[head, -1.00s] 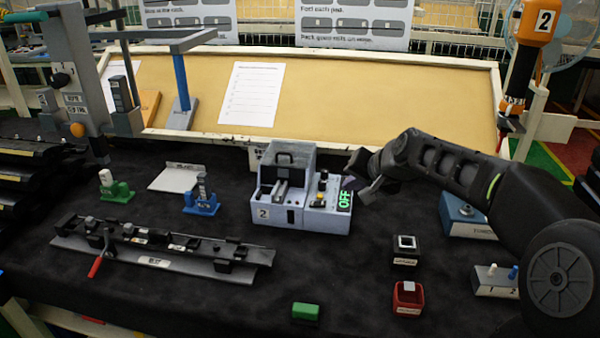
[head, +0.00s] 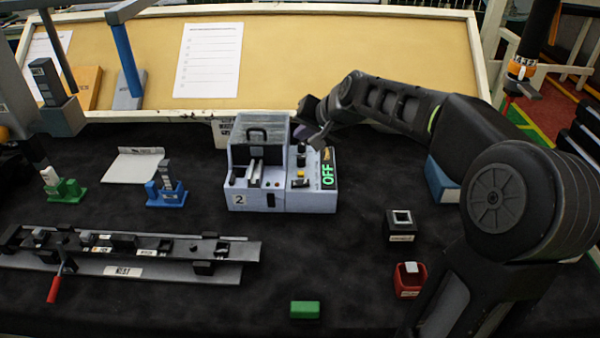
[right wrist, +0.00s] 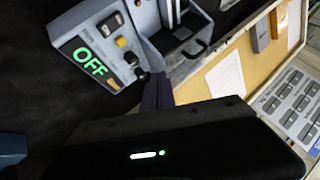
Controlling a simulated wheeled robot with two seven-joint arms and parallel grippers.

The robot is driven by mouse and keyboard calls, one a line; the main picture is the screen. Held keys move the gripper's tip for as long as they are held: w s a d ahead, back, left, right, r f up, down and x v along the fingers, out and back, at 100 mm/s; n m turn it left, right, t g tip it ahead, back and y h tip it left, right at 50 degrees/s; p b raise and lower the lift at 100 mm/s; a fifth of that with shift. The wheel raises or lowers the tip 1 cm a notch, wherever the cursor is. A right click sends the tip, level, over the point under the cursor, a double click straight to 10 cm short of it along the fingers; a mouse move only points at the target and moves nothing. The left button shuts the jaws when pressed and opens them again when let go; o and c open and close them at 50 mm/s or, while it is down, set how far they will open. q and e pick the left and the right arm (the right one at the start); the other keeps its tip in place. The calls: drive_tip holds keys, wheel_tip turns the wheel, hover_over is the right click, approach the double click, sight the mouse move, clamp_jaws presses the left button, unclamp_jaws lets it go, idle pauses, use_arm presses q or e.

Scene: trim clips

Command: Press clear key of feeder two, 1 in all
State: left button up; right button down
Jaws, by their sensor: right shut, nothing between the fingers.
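Feeder two (head: 257,201) is a grey-blue box marked 2, with a clear-lidded hopper. Its right-hand panel carries a green display reading OFF (head: 327,176), a black knob (head: 301,148) and a yellow key (head: 300,183). In the right wrist view the panel shows the display (right wrist: 88,62), yellow key (right wrist: 121,41) and a small grey key (right wrist: 112,22). The key lettering is too small to read. My right gripper (head: 313,130) is shut and empty, above the panel's back edge; its dark fingers (right wrist: 157,92) show beside the feeder in the wrist view. My left gripper is out of view.
A black-topped box (head: 401,226) and a red box (head: 409,280) stand to the right, and a green block (head: 305,309) in front. A long rail fixture (head: 130,246) lies at left. A tan board (head: 320,60) rises behind.

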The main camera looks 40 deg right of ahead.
drive_tip(key=b, duration=0.6)
hover_over(303, 174)
wheel_tip(303, 174, down, 7)
drive_tip(key=shift+a+f, duration=0.1)
drive_tip(key=shift+f, duration=0.1)
drive_tip(key=shift+s+f, duration=0.1)
drive_tip(key=shift+f, duration=0.45)
idle(1.1)
drive_tip(key=shift+f+b, duration=0.4)
drive_tip(key=shift+b, duration=0.25)
drive_tip(key=shift+f+b, duration=0.5)
drive_tip(key=shift+f, duration=0.05)
idle(0.4)
drive_tip(key=shift+r, duration=0.1)
drive_tip(key=shift+r+p, duration=0.8)
drive_tip(key=shift+r, duration=0.1)
